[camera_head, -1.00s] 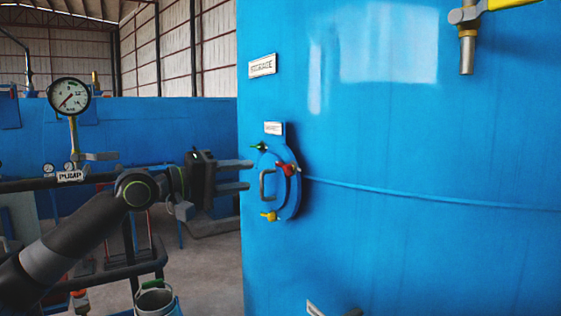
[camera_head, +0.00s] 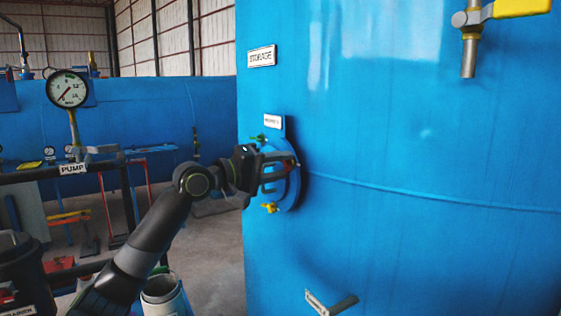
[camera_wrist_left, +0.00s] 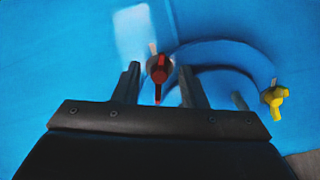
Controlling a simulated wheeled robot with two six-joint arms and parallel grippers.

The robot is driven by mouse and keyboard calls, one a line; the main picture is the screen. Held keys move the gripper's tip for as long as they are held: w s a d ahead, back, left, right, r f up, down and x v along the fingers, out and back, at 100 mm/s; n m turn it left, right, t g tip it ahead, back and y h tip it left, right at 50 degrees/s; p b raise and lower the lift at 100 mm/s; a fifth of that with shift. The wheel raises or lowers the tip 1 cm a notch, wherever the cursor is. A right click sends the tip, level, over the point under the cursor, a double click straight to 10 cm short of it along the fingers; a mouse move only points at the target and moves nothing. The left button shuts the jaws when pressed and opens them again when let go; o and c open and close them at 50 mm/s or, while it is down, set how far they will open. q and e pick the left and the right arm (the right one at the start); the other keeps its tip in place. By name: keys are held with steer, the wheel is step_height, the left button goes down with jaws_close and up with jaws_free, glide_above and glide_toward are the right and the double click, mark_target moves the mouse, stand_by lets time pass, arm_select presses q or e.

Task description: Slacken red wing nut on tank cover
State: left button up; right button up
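The round blue tank cover (camera_head: 284,196) sits on the side of the big blue tank. Its red wing nut (camera_wrist_left: 158,70) shows in the left wrist view, ahead of and between the two fingertips. In the head view the red wing nut (camera_head: 288,164) is mostly hidden behind my left gripper (camera_head: 282,163). The fingers are apart, with one on each side of the nut; I cannot tell whether they touch it. A yellow wing nut (camera_head: 270,208) is at the cover's lower edge, and a green one (camera_head: 258,138) at its upper left. My right gripper is not in view.
A label plate (camera_head: 273,122) is just above the cover. A pipe with a yellow-handled valve (camera_head: 468,50) juts out at the upper right. A bracket (camera_head: 330,303) sticks out low on the tank. A pressure gauge (camera_head: 68,90) and dark rails stand at the left.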

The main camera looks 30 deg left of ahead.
arm_select(q)
steer(key=shift+w+d, duration=0.15)
steer(key=shift+w, duration=0.1)
jaws_close()
steer(key=shift+m+p, duration=0.3)
steer(key=shift+m, duration=0.6)
jaws_free()
